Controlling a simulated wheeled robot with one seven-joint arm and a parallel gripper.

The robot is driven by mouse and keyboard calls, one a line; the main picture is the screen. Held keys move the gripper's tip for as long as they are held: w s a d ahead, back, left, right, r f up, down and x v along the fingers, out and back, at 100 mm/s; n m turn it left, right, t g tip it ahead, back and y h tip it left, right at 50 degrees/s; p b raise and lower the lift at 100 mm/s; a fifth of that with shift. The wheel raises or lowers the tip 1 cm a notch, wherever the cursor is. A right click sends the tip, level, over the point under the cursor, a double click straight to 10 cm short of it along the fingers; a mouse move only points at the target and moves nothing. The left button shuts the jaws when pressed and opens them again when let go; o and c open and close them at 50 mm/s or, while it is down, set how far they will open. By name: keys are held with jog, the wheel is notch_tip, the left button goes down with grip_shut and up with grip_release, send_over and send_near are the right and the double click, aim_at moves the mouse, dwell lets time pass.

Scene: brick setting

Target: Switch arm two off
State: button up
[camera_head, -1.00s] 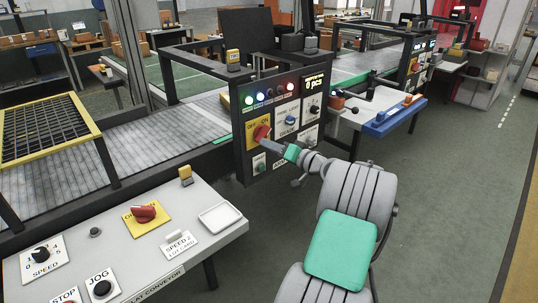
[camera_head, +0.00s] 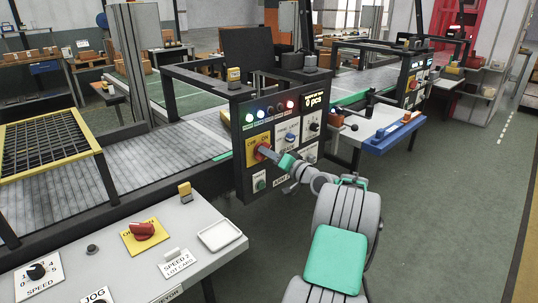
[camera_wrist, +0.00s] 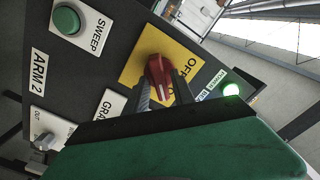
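The arm 2 panel (camera_head: 236,160) is a dark upright board with lit lamps, a small display and several controls. Its red rotary switch (camera_head: 261,152) sits on a yellow plate with OFF and ON lettering. The switch (camera_wrist: 159,72) also shows in the wrist view, with the OFF lettering partly covered. My gripper (camera_head: 270,153) is at the switch, reaching in from the right. In the wrist view, my gripper's two dark fingers (camera_wrist: 163,90) stand on either side of the red handle. Whether they press on it is unclear. The handle's exact pointing is hard to read.
A green SWEEP button (camera_wrist: 66,19) and a small grey knob (camera_wrist: 44,142) are on the same panel. A green lamp (camera_wrist: 231,90) is lit. A nearer table (camera_head: 115,268) carries another red switch (camera_head: 142,230). Floor is clear at the right.

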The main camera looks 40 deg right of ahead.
grip_shut()
jog(key=shift+f+b, duration=0.1)
jog(key=shift+b, duration=0.3)
jog(key=shift+a+n+b, duration=0.2)
jog(key=shift+n+b, duration=8.7)
jog(key=shift+b, duration=2.9)
